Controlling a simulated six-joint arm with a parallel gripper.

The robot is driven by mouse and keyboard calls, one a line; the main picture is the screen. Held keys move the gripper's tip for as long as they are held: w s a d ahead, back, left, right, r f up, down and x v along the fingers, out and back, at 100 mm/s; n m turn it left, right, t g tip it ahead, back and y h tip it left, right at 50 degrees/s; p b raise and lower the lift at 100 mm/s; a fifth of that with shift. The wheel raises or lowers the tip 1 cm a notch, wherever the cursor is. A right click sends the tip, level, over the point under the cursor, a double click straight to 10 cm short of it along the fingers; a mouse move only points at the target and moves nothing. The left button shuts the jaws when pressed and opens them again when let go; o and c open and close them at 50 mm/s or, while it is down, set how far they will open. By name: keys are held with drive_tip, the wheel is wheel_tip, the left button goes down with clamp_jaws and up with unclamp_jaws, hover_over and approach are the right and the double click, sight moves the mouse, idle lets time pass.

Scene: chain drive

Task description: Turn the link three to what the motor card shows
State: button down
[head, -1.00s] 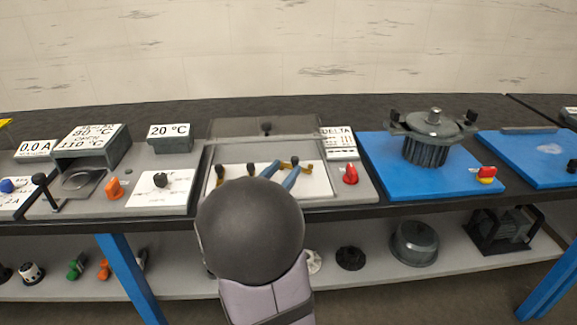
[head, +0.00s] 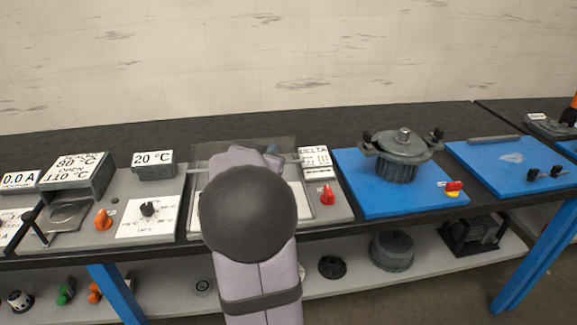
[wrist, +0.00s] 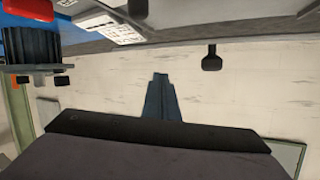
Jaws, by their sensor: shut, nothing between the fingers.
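The motor card (head: 315,157) reads DELTA above a small link diagram, at the back right of the link board (head: 335,190) in the head view. A white printed card (wrist: 118,29) shows upside down at the top of the wrist view. My gripper (wrist: 160,78) is shut and empty in the wrist view, its fingers seen against the pale wall. No link is visible in the wrist view.
A red knob (head: 327,195) stands right of the links. A lidded pot (head: 398,155) sits on a blue mat (head: 355,200) farther right. A dial panel (head: 145,225) and 20 °C display (head: 153,158) lie left. A dark knob (wrist: 211,61) shows in the wrist view.

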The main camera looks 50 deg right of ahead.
drive_tip(key=d+n+y+p, duration=0.1)
drive_tip(key=w+d+r+t+y+p, duration=0.1)
drive_tip(key=d, duration=0.1)
drive_tip(key=d+n+y+p, duration=0.1)
drive_tip(key=d+y+p, duration=0.1)
drive_tip(key=shift+w+d+r+n+t, duration=0.2)
drive_tip(key=shift+r+n+t, duration=0.1)
drive_tip(key=shift+t, duration=0.1)
drive_tip(key=s+n+y+p, duration=0.1)
drive_tip(key=s+d+f+n+y+p, duration=0.1)
drive_tip(key=s+y+p, duration=0.1)
drive_tip(key=y, duration=0.1)
drive_tip(key=shift+d+f+n+p, duration=0.25)
drive_tip(key=shift+d+n+p, duration=0.05)
drive_tip(key=shift+n+p, duration=0.1)
drive_tip(key=s+a+n+y+p, duration=0.3)
drive_tip(key=s+y+p, duration=0.2)
drive_tip(key=s, duration=0.8)
drive_tip(key=shift+s+a+r+y+p, duration=0.3)
drive_tip(key=shift+s+y, duration=0.1)
drive_tip(key=shift+y, duration=0.7)
drive_tip(key=shift+w+f, duration=0.1)
drive_tip(key=shift+f, duration=0.05)
